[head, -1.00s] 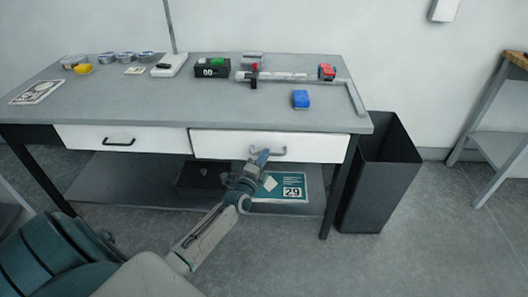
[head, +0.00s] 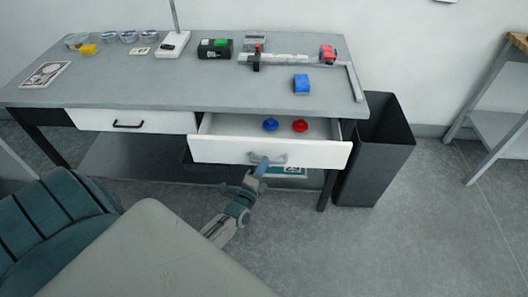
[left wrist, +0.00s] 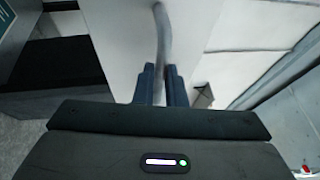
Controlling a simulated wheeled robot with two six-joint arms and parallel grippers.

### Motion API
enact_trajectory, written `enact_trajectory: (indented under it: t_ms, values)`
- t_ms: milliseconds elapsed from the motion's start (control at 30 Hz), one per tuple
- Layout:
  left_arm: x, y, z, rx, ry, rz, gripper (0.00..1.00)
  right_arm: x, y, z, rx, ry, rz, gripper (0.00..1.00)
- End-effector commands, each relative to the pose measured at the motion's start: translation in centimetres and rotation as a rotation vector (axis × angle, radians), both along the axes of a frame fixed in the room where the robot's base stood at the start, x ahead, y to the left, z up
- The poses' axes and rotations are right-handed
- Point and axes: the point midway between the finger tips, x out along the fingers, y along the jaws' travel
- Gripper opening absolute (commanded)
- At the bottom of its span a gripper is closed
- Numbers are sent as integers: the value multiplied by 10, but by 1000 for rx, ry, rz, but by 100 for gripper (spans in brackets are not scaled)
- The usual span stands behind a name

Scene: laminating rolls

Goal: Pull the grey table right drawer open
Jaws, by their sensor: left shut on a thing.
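The right drawer (head: 230,151) of the grey table (head: 180,93) stands pulled out, with its inside showing. A blue knob-like item (head: 270,124) and a red one (head: 300,125) lie in it. My left gripper (head: 261,166) is at the drawer front, shut on the drawer's grey handle (head: 280,158). In the left wrist view the two fingers (left wrist: 160,85) close around the curved handle (left wrist: 160,35). My right gripper is not in view.
The left drawer (head: 150,121) is shut. A dark bin (head: 378,160) stands just right of the table. Several items, including a blue block (head: 301,84) and a metal rail (head: 300,60), sit on the tabletop. The floor in front is clear at right.

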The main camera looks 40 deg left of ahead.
Motion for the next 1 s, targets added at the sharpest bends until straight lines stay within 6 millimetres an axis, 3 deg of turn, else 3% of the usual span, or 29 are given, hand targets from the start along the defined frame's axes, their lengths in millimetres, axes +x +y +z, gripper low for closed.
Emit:
enact_trajectory:
  t_ms: [100,367,700,1000]
  values:
    - [-15,-9,2,-4,4,1,0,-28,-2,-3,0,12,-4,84]
    - [-47,-29,2,-2,5,1,0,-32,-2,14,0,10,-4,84]
    - [-102,-62,1,-3,5,1,0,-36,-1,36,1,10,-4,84]
    - [-124,-76,0,0,2,1,0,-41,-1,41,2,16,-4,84]
